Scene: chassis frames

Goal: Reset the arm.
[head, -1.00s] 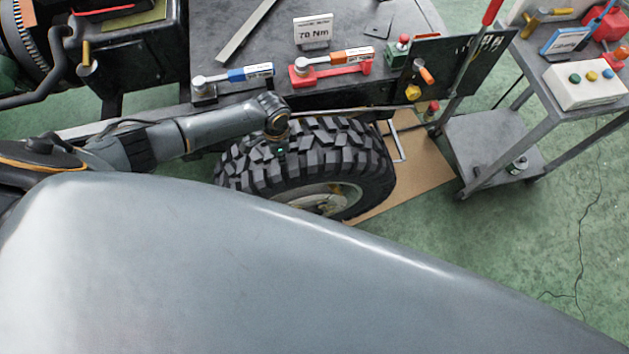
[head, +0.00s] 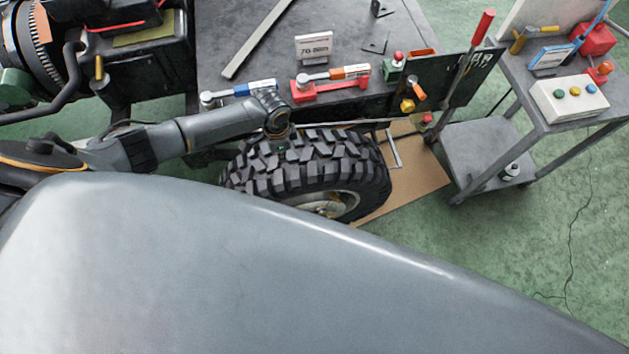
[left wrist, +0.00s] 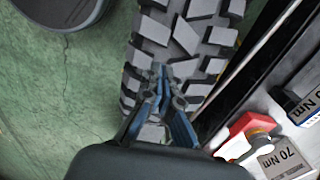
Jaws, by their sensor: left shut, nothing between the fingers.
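My left arm comes in from the left in the head view, its grey wrist above the front edge of the dark table. My left gripper (head: 281,146) points down over the tread of a large black tyre (head: 262,178); it is small and partly lost against the tread there. In the left wrist view the blue-and-dark fingers (left wrist: 160,72) are together and empty, with the tyre tread (left wrist: 185,35) beyond them. I cannot tell how large the gap to the tread is. My right gripper is in neither view.
The dark table (head: 345,20) holds a blue-handled torque wrench (head: 250,88), an orange-handled one on a red holder (head: 330,85) and a 70 Nm sign (head: 314,46). A grey cart (head: 485,140) stands right. Cardboard (head: 420,180) lies beside the tyre; green floor (head: 520,240) is open right.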

